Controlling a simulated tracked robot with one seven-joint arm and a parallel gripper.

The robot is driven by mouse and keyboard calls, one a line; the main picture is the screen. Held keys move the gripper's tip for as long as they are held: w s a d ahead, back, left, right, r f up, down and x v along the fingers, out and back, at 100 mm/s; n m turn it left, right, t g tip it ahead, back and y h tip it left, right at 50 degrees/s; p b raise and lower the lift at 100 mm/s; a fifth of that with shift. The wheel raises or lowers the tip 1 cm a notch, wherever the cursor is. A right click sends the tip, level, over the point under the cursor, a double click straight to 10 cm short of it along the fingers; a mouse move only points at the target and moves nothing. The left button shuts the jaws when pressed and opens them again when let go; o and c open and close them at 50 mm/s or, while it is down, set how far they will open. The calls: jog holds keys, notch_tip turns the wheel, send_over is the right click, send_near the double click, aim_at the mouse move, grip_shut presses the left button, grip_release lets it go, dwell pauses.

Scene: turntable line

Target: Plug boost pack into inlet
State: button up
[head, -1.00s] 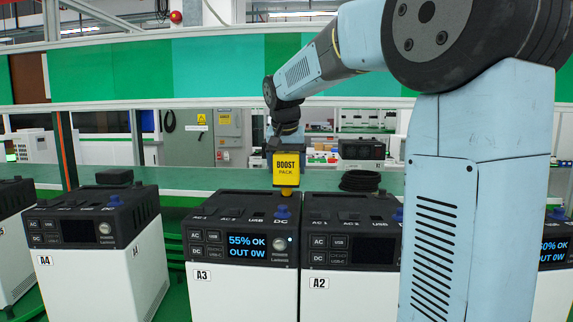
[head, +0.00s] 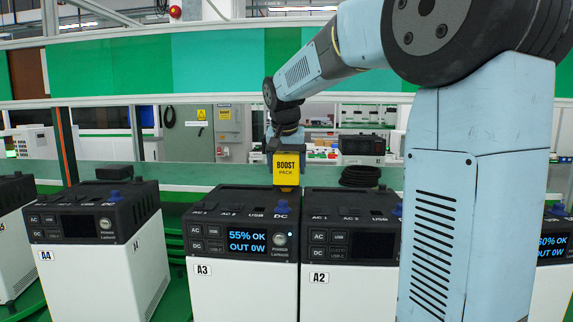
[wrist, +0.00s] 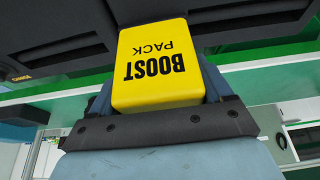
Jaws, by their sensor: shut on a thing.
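The yellow boost pack (head: 286,170) is upright in my gripper, its label facing the head camera; the wrist view shows the pack (wrist: 155,65) with its label upside down. My gripper (head: 286,148) is shut on the pack's upper end. The pack hangs over the top of power unit A3 (head: 240,285), near its right rear side. A blue knob-like part (head: 281,206) by the DC marking on A3 is just below the pack in the picture. The pack's lower end is dark and unclear, so I cannot tell whether it touches A3. I cannot make out the inlet.
Unit A2 (head: 345,292) stands close on A3's right, and unit A4 (head: 80,285) on its left with a gap. A3's display reads 55% OK, OUT 0W. A black coil (head: 360,176) lies on the bench behind. My arm blocks the right side.

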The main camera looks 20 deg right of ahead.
jog(key=shift+f, duration=0.15)
jog(key=o, duration=1.7)
jog(key=shift+f, duration=0.1)
